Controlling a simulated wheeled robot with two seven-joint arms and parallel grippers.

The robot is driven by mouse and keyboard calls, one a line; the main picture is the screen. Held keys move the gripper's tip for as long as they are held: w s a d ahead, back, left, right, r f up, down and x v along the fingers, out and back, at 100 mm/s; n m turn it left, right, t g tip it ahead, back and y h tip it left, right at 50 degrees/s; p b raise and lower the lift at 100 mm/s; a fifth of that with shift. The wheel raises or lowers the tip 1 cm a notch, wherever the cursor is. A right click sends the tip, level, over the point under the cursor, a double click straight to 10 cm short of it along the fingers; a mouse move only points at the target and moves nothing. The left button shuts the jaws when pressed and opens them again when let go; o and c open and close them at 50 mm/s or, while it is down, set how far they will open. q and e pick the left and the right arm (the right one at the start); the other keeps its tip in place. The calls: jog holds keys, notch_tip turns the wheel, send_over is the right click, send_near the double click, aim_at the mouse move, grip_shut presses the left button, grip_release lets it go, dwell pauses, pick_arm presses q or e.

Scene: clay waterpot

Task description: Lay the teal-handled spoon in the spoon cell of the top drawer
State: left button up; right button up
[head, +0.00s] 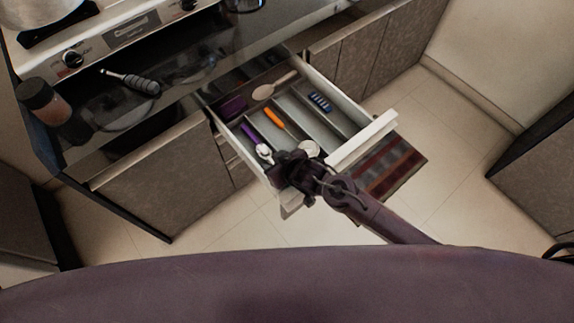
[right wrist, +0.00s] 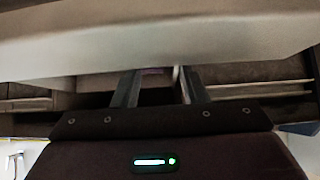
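The top drawer (head: 362,140) is pulled open below the counter, with long cells. A wooden spoon (head: 264,91), an orange-handled utensil (head: 274,120), a purple-handled utensil (head: 249,133) and a blue item (head: 319,102) lie in it. A pale round utensil head (head: 308,148) shows near the drawer front. I cannot make out a teal handle. My right gripper (head: 279,177) is at the drawer's front left end, covering part of it. In the right wrist view its fingers (right wrist: 158,88) stand apart, just below a pale panel, with no spoon visible between them. My left gripper is out of view.
A striped mat (head: 391,170) lies on the floor beside the drawer. The tiled floor to the right is clear.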

jog(key=v, duration=1.1)
jog(key=shift+s+d+p, duration=0.1)
jog(key=shift+s+p, duration=0.05)
jog(key=shift+p, duration=0.15)
